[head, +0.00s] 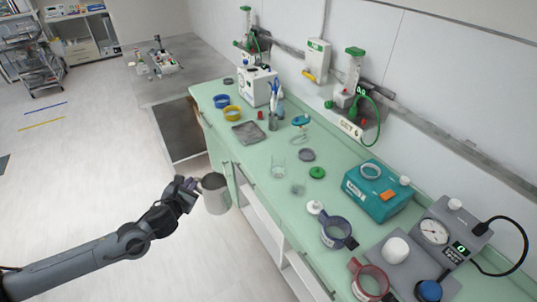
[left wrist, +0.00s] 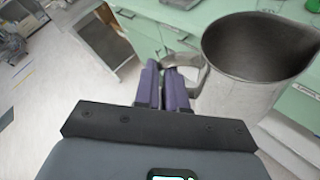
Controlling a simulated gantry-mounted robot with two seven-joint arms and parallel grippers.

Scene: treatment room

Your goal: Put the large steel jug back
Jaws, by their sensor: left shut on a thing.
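The large steel jug (head: 214,194) is a grey metal vessel with an open top. My left gripper (head: 188,186) is shut on its handle and holds it upright in front of the green counter's near side, above the floor. In the left wrist view the jug (left wrist: 245,85) fills the upper right, with its spout to the right. The purple fingers of my left gripper (left wrist: 170,88) close on the handle at the jug's left. The inside that shows looks empty. My right gripper is not in view.
The green counter (head: 255,178) carries a grey square tray (head: 249,133), a glass beaker (head: 278,168), a teal box (head: 375,190), blue and red-rimmed cups and a gauge device (head: 435,232). A grey side table (head: 180,68) stands beyond. Open floor lies left.

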